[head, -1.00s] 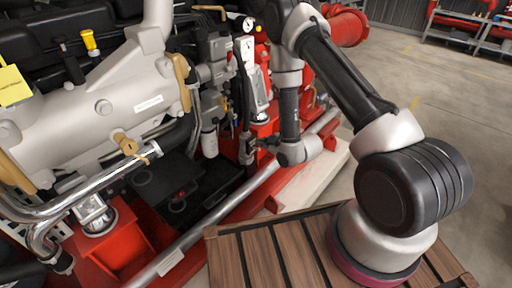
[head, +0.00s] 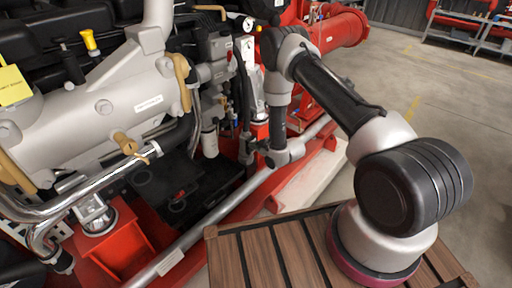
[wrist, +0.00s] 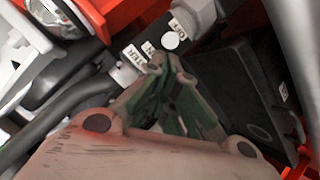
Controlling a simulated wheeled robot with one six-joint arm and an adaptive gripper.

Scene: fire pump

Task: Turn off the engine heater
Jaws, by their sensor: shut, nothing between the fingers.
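In the wrist view, a dark switch box (wrist: 150,42) carries small white labels. One label reads "OFF" and another seems to end in "TER". A round white knob or disc (wrist: 171,40) sits on the box's face between the labels. My gripper (wrist: 157,70) is shut and empty, with its fingertips just below the disc and close to the box. I cannot tell whether they touch it, and they hide part of the lower label. In the head view, my gripper (head: 252,147) is small and dark, beside the engine's right end; the switch is not distinguishable there.
A dark panel (wrist: 238,92) stands at right. In the head view, a grey rail (head: 215,215) runs below my arm. Open floor (head: 440,95) lies to the right.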

